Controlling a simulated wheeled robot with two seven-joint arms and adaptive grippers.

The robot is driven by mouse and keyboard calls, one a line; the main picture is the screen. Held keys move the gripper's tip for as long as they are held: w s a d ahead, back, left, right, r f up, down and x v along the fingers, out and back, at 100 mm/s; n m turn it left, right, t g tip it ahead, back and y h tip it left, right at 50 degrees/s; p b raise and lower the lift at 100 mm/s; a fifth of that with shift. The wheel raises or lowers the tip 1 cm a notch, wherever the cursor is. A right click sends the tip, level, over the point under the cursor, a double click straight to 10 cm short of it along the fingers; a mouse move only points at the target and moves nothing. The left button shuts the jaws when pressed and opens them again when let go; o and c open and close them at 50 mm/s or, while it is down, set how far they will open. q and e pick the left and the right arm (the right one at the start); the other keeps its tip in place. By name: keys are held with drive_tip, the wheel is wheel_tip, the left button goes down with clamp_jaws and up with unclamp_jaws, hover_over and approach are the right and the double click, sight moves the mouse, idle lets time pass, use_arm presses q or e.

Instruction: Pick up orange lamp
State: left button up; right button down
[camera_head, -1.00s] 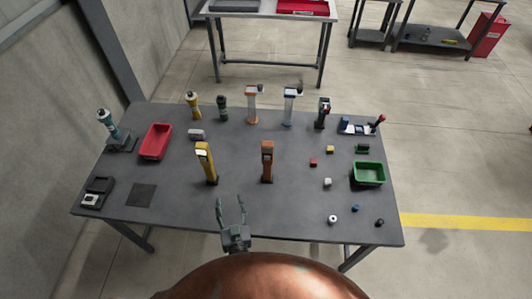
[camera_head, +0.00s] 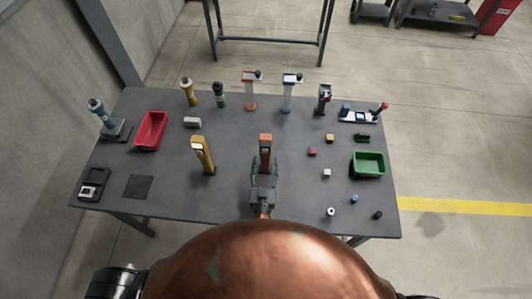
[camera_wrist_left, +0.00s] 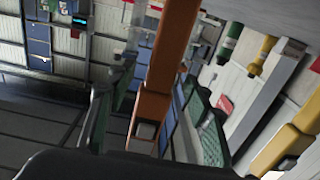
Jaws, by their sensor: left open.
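The orange lamp (camera_head: 265,141) stands upright near the middle of the grey table, its lower part hidden behind my left gripper (camera_head: 266,163) in the head view. The gripper is open, with one finger on each side of the lamp. In the left wrist view the orange lamp (camera_wrist_left: 171,50) runs slanted between the two green-padded fingers of the left gripper (camera_wrist_left: 157,78). Gaps show beside the lamp there; I cannot tell whether either finger touches it. My right gripper is not in view.
A yellow lamp (camera_head: 202,155) stands to the left of the orange one. Small blocks, including a red one (camera_head: 312,152), and a green bin (camera_head: 368,164) lie to the right. A red bin (camera_head: 150,131) is at the left. Several upright items line the back.

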use_arm(q)
drive_tip(key=shift+w, duration=0.35)
drive_tip(key=c, duration=1.1)
clamp_jaws()
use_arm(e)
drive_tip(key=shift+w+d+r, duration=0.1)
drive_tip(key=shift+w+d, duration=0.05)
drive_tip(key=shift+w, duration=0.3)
